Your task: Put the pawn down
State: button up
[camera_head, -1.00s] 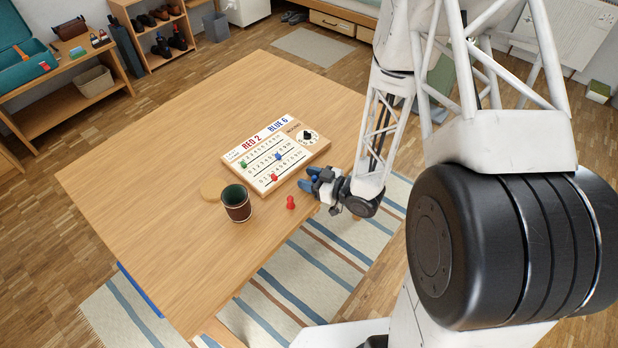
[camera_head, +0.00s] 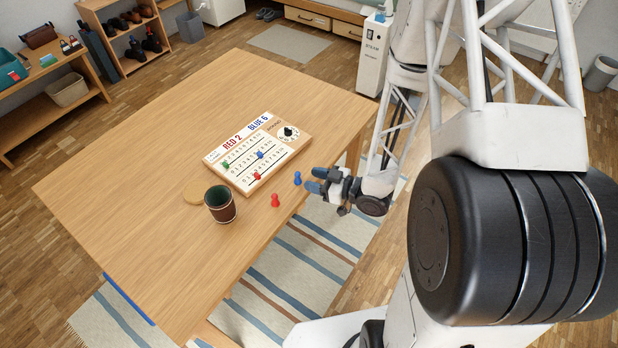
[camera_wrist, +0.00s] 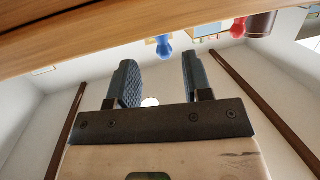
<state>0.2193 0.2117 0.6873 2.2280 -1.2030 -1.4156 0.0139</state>
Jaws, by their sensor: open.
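A small blue pawn (camera_head: 297,178) stands upright on the table near its right edge, just beyond my fingertips. My gripper (camera_head: 314,180) is open and empty, with its blue fingers pointing left toward the pawn. In the wrist view, the blue pawn (camera_wrist: 164,46) shows past the two spread fingers (camera_wrist: 158,78), with a clear gap between them and it. A red pawn (camera_head: 275,200) stands on the table to the lower left of the blue one; it also shows in the wrist view (camera_wrist: 238,27).
A game board (camera_head: 258,152) with a dial and small pegs lies behind the pawns. A dark brown cup (camera_head: 220,206) and a round wooden disc (camera_head: 200,191) are to the left. The table (camera_head: 140,180) is bare on its left half.

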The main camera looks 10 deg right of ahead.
jog(key=shift+s+d, duration=0.15)
jog(key=shift+d, duration=0.05)
jog(key=shift+r, duration=0.1)
dwell(0.5)
